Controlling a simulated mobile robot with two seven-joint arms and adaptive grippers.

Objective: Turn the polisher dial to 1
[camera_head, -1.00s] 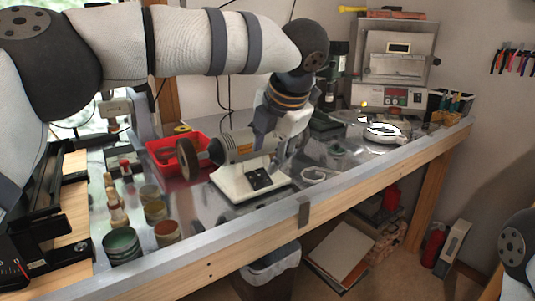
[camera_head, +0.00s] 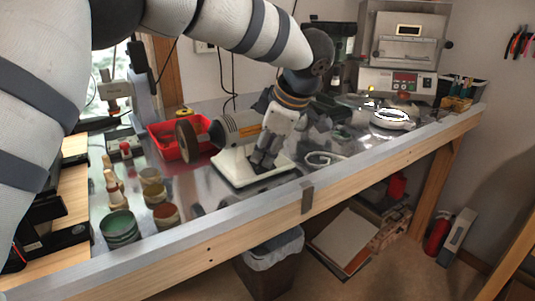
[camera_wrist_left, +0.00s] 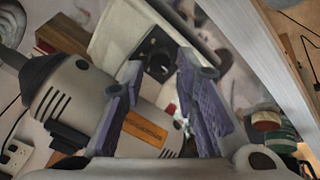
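The polisher (camera_head: 241,126) stands on the bench, with a grey motor body, a round wheel on its left and a white base (camera_head: 232,168). My left gripper (camera_head: 262,168) is down at the front of this base and covers the dial panel in the head view. In the left wrist view, my left gripper (camera_wrist_left: 158,68) is open, with its two purple-grey fingers apart. The black dial panel (camera_wrist_left: 156,50) shows between and just beyond the fingertips. I cannot read the dial setting or tell whether the fingers touch it. My right gripper is out of view.
A red tray (camera_head: 163,151) stands behind the polisher wheel. Several jars, including a green one (camera_head: 120,228), stand at the front left. A white ring-shaped item (camera_head: 392,118) and a small furnace (camera_head: 404,55) are at the back right. The bench's front edge (camera_head: 300,186) is close.

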